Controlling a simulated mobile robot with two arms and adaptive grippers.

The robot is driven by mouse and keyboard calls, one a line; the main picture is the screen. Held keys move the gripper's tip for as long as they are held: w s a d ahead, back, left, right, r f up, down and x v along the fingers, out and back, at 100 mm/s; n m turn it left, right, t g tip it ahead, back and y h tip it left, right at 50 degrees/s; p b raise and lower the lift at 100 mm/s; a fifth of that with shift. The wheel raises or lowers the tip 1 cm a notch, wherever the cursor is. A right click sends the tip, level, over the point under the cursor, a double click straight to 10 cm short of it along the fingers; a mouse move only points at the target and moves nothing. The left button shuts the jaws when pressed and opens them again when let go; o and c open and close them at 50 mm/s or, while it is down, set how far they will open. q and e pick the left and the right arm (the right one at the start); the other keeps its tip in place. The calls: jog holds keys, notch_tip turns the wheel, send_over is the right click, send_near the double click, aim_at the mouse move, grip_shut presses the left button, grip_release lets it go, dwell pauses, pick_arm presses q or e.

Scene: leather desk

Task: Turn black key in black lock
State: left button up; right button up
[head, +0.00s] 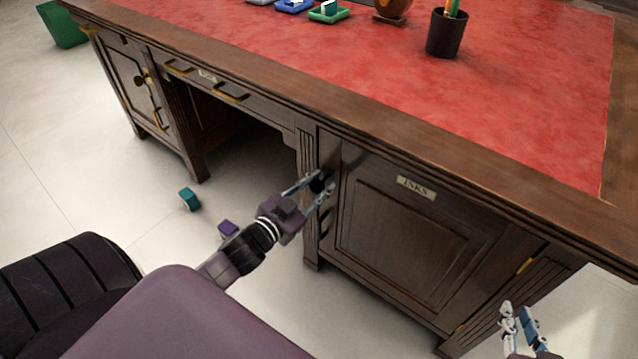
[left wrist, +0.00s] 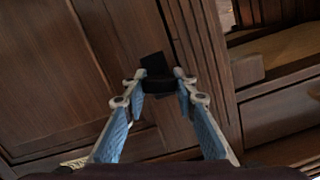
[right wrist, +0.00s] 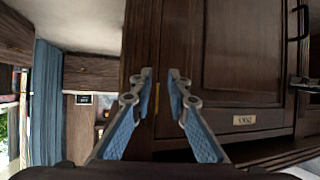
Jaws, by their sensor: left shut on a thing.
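The black key (left wrist: 154,66) stands at the left edge of the cabinet door labelled INKS (head: 400,235). My left gripper (head: 318,188) is at that door edge, with its fingers on either side of the key. In the left wrist view my left gripper (left wrist: 160,82) is shut on the key's dark head. The black lock is mostly hidden behind the key and fingers. My right gripper (head: 522,312) is low at the right, in front of the desk's right end. In the right wrist view my right gripper (right wrist: 160,75) has its fingers apart with nothing between them.
The red leather desk top (head: 400,70) carries a black pen cup (head: 446,32) and small trays (head: 328,11). The left cabinet door (head: 130,85) has a brass lock. The kneehole is open.

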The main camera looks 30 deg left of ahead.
pick_arm(q)
jog(key=shift+m, duration=0.6)
jog(key=shift+m+y, duration=0.3)
jog(key=shift+m, duration=0.2)
pick_arm(e)
jog(key=shift+s+d+f+g, duration=0.25)
jog(key=shift+s+f+g, duration=0.25)
jog(key=shift+f, duration=0.2)
jog(key=shift+s+d+f+g, duration=0.25)
jog(key=shift+s+f+g, duration=0.15)
jog(key=shift+s+f, duration=0.2)
